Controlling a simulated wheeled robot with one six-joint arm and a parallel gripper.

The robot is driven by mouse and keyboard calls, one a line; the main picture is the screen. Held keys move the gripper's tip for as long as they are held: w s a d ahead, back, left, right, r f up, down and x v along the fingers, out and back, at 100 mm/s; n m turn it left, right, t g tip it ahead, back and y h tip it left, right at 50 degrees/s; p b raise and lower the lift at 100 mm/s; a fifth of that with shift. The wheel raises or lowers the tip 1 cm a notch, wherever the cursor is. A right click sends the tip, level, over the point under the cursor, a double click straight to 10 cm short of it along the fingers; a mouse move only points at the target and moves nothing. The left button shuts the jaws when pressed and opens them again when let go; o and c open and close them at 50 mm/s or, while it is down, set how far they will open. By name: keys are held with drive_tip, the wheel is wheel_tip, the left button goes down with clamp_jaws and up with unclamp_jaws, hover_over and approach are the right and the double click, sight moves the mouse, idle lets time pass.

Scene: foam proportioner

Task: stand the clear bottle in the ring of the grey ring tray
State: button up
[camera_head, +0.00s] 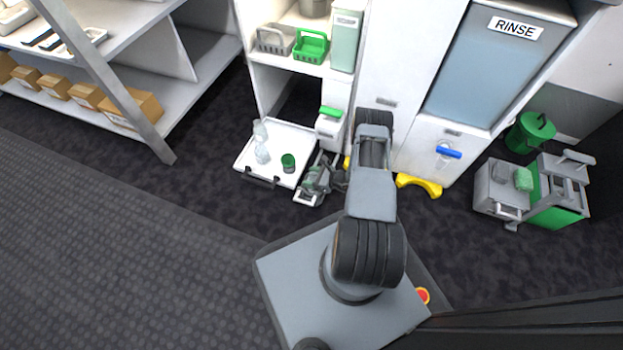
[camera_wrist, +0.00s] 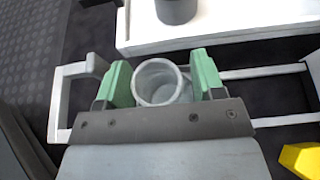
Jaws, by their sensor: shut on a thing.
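My gripper (camera_wrist: 160,82) has green fingertips and is shut on a pale grey, see-through, open-topped round thing that looks like the clear bottle (camera_wrist: 158,92). I look down into its mouth in the wrist view. It is over or in the grey ring tray (camera_wrist: 62,108), a pale frame with a raised handle at its left. The ring is mostly hidden by the bottle and fingers, so I cannot tell whether the bottle rests in it. In the head view my gripper (camera_head: 318,178) is low over the ring tray (camera_head: 309,198), and the held bottle is hard to make out.
A white cabinet and the RINSE tank (camera_head: 490,75) stand behind. Yellow feet (camera_head: 420,185) show at the right. Open dark floor lies to the left.

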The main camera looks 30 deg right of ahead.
drive_tip(key=shift+f, duration=0.1)
drive_tip(key=shift+f, duration=0.1)
drive_tip(key=o, duration=1)
drive_tip(key=shift+f, duration=0.1)
